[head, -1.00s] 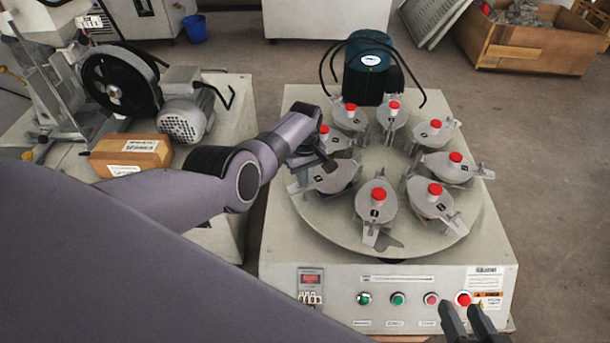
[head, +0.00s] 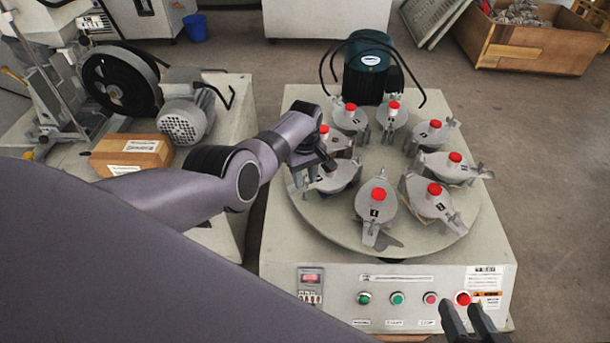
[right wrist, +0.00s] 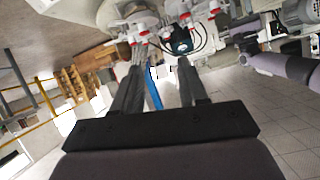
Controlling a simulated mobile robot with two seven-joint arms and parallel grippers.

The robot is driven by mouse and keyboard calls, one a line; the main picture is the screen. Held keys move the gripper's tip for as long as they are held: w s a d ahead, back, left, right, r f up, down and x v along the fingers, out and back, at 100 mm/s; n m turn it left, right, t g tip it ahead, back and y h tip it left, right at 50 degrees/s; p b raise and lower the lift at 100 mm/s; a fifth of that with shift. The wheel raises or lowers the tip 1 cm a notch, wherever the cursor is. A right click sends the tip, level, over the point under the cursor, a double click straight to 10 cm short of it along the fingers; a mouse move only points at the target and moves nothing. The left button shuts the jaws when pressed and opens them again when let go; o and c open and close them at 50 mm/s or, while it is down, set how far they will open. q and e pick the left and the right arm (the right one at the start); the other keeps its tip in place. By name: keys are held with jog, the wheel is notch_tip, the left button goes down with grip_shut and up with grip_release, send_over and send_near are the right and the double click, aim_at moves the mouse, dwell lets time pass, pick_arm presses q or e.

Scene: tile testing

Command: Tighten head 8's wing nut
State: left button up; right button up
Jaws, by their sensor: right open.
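Several round grey metal heads with wing-shaped arms stand in a ring on a round plate (head: 395,245). Most show a red cap on top. My left gripper (head: 328,164) is over the left-hand head (head: 340,181) and hides its top; whether its fingers touch or grip anything there is unclear. The number labels are too small to read, so I cannot tell which head is 8. My right gripper (head: 462,306) is open and empty at the machine's front right, by the red button (head: 463,299). It also shows open in the right wrist view (right wrist: 162,66).
The machine's front panel (head: 330,318) carries several buttons. A dark teal motor (head: 366,75) with black cables stands behind the ring. Left are a cardboard box (head: 130,153) and another machine with a grey motor (head: 186,110). The floor at right is clear.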

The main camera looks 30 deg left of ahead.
aim_at(305, 180)
pick_arm(q)
notch_tip(305, 180, up, 6)
jog(key=p, duration=0.4)
jog(key=shift+f, duration=0.2)
jog(key=shift+r+p, duration=0.35)
jog(key=shift+r, duration=0.25)
pick_arm(e)
jog(key=shift+g+h, duration=0.3)
jog(key=shift+h, duration=0.6)
jog(key=shift+s+d+f, duration=0.1)
jog(key=shift+s+d, duration=0.15)
jog(key=shift+d, duration=0.35)
jog(key=shift+s+d+r, duration=0.1)
jog(key=shift+s+d, duration=0.2)
jog(key=shift+d, duration=0.35)
jog(key=shift+s+d+f, duration=0.1)
jog(key=shift+s+d, duration=0.15)
jog(key=shift+d, duration=0.35)
